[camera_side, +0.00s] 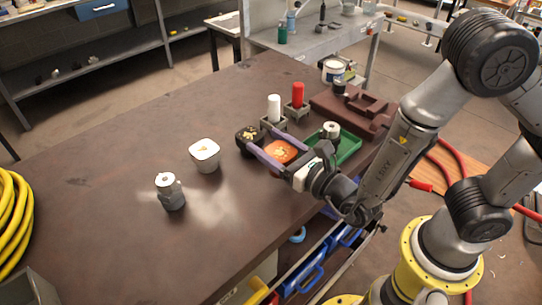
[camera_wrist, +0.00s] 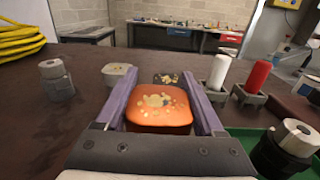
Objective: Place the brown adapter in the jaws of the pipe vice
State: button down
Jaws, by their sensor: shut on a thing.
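My gripper (camera_side: 261,140) has its two purple fingers spread wide on either side of an orange-brown square container (camera_side: 281,151) with yellowish bits on top. In the wrist view the same container (camera_wrist: 158,108) sits between the fingers (camera_wrist: 164,80), level and close against both. I cannot tell whether its underside touches the table. No other piece is clearly recognisable as the brown adapter. A brown blocky fixture (camera_side: 378,123), perhaps the pipe vice, stands right of the gripper at the table's far edge. Its jaws are not clear.
A green tray (camera_side: 349,148) holds a dark piece with a white top. White (camera_side: 274,107) and red (camera_side: 298,95) cylinders stand in grey holders. The table's left side is clear.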

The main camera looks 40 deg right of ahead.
notch_tip(320, 180, up, 10)
jog(key=w+d+m+h, duration=0.1)
jog(key=d+m+h, duration=0.1)
jog(key=d+h, duration=0.1)
jog(key=w+d+r+m+g+h, duration=0.1)
jog(key=d+m+g+h, duration=0.1)
jog(key=d+m+h, duration=0.15)
jog(key=w+d+r+m+g+h, duration=0.2)
jog(key=d+m+h, duration=0.1)
jog(key=d+h, duration=0.2)
jog(key=s+d+f+m+g+h, duration=0.2)
jog(key=d+m+g, duration=0.3)
jog(key=d+g, duration=0.3)
jog(key=s+d+f+m+g+h, duration=0.1)
jog(key=s+d+f+m+g, duration=0.2)
jog(key=d+g, duration=0.5)
jog(key=s+d+f+m+g+h, duration=0.1)
jog(key=s+d+m+g+h, duration=0.1)
jog(key=d+m+g, duration=0.6)
jog(key=shift+w+d+f+n+t, duration=0.1)
jog(key=shift+d+f+n+t, duration=0.35)
jog(key=shift+f, duration=0.65)
jog(key=shift+s+d+f+n+t, duration=0.1)
jog(key=shift+d+f+n+t, duration=0.15)
jog(key=shift+f+t, duration=0.6)
jog(key=shift+w+d+f+n+t, duration=0.1)
jog(key=shift+d+f+n+t, duration=0.3)
jog(key=shift+f, duration=0.95)
jog(key=shift+f, duration=0.2)
jog(key=shift+f, duration=0.25)
